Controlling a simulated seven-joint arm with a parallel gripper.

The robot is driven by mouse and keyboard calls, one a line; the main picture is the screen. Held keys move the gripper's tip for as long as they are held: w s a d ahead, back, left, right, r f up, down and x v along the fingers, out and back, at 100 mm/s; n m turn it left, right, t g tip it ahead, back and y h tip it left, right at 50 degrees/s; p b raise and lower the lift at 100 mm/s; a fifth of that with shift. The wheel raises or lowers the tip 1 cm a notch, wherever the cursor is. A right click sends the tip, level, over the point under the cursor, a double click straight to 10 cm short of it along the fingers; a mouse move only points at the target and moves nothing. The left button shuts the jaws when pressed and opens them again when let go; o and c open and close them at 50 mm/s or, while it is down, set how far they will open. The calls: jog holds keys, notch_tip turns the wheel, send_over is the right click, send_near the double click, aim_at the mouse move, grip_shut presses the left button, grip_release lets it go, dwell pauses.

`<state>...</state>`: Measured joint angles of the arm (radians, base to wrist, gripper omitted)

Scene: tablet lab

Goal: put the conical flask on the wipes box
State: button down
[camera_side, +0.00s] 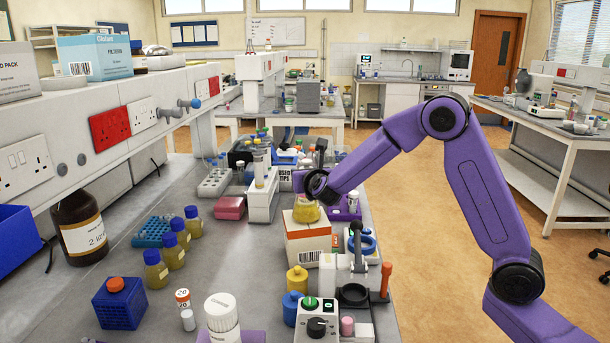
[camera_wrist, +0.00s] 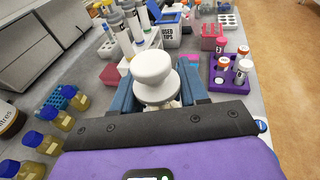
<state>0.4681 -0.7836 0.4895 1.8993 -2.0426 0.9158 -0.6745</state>
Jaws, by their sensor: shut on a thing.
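The conical flask (camera_side: 306,211) holds yellow liquid and is upright in the side view. My gripper (camera_side: 312,190) is shut on its upper part. In the wrist view a white rounded stopper (camera_wrist: 154,78) stands between the blue fingers of my gripper (camera_wrist: 158,96); the flask's body below is hidden there. The wipes box (camera_side: 307,243), a white and orange carton with a barcode, is directly below the flask in the side view. The flask's base is at the box's top; I cannot tell whether it touches. The box is hidden in the wrist view.
A white holder with tubes (camera_side: 262,202) is behind. A purple rack (camera_side: 345,211) stands behind right.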

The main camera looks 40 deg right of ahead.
jog(key=shift+f, duration=0.1)
jog(key=c, duration=0.6)
grip_release()
jog(key=v, duration=1.2)
jog(key=s+a+f+m+g+y, duration=0.1)
jog(key=s+m, duration=0.5)
jog(key=s, duration=0.6)
jog(key=s+a+f+m+g+y, duration=0.1)
jog(key=s+f+m+g+y, duration=0.3)
jog(key=s+g, duration=0.4)
jog(key=s+a+f+m+g+y, duration=0.1)
jog(key=s+f+m+g, duration=0.3)
jog(key=s, duration=1.3)
jog(key=shift+a+f+m+g+y, duration=0.2)
jog(key=shift+m+y, duration=0.25)
jog(key=shift+m, duration=0.5)
jog(key=shift+a+f+m+g+y, duration=0.15)
jog(key=shift+m+y, duration=0.3)
jog(key=shift+m, duration=0.5)
